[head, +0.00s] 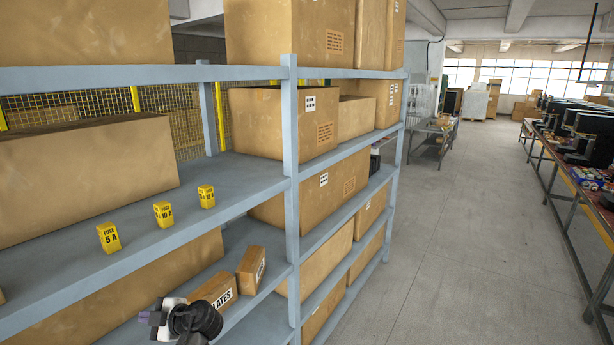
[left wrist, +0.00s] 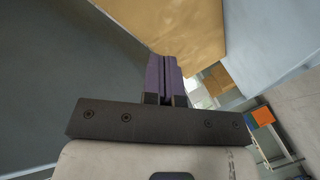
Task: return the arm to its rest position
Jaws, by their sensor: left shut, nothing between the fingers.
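My left gripper (head: 150,320) is at the bottom left of the head view, in front of the lower shelf and below the yellow boxes. Its purple fingers point left there, and the black wrist is to their right. In the left wrist view the two purple fingers (left wrist: 165,78) are pressed together, with nothing between them. My right gripper is in neither view.
Yellow fuse boxes (head: 109,237) (head: 163,214) (head: 206,196) stand apart on the grey rack's shelf (head: 150,235). Small cartons (head: 213,290) (head: 251,270) sit one shelf lower, close to my left gripper. The aisle floor (head: 440,240) is clear; a long bench (head: 560,170) runs along its right.

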